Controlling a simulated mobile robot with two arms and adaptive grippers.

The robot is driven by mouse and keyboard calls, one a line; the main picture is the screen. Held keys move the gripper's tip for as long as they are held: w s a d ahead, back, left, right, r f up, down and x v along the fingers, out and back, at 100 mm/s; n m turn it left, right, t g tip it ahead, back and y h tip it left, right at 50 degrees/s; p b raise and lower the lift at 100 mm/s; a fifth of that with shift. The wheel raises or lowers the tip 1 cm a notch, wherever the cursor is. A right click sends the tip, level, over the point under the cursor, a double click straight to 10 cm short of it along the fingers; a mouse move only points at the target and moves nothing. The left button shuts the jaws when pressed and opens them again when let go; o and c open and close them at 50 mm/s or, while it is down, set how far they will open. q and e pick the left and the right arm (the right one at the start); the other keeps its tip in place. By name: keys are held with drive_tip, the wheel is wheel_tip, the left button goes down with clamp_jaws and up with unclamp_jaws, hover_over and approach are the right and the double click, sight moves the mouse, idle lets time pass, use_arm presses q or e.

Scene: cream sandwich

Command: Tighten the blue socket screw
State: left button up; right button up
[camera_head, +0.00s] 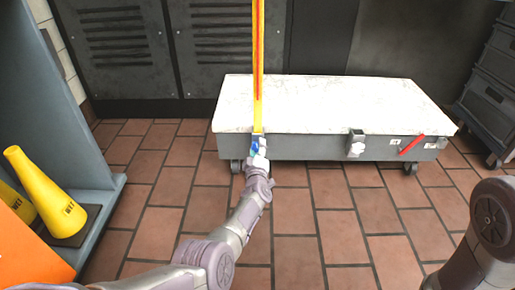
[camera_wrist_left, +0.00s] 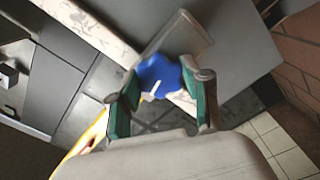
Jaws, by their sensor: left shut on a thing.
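The blue socket screw (camera_head: 255,143) shows as a small blue part at the left front corner of the grey cart. In the left wrist view the blue screw (camera_wrist_left: 157,73) sits between my fingers, with a small pale piece against it. My left gripper (camera_head: 257,149) reaches in from below, and its fingertips are at the blue part. In the left wrist view my left gripper (camera_wrist_left: 163,88) has its green-padded fingers on both sides of the blue screw, shut on it. The fingers hide part of the screw. My right arm shows at lower right, but its gripper is out of view.
A tall yellow-orange bar (camera_head: 258,70) rises directly above the left gripper. The cart has a white top (camera_head: 330,100), a front latch (camera_head: 356,144) and a red handle (camera_head: 411,144). Yellow cones (camera_head: 44,190) stand on a shelf at left. Tiled floor (camera_head: 330,215) before the cart is clear.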

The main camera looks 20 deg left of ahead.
use_arm(q)
drive_tip(key=shift+m+p, duration=0.4)
drive_tip(key=shift+m, duration=9.9)
drive_tip(key=o, duration=1.2)
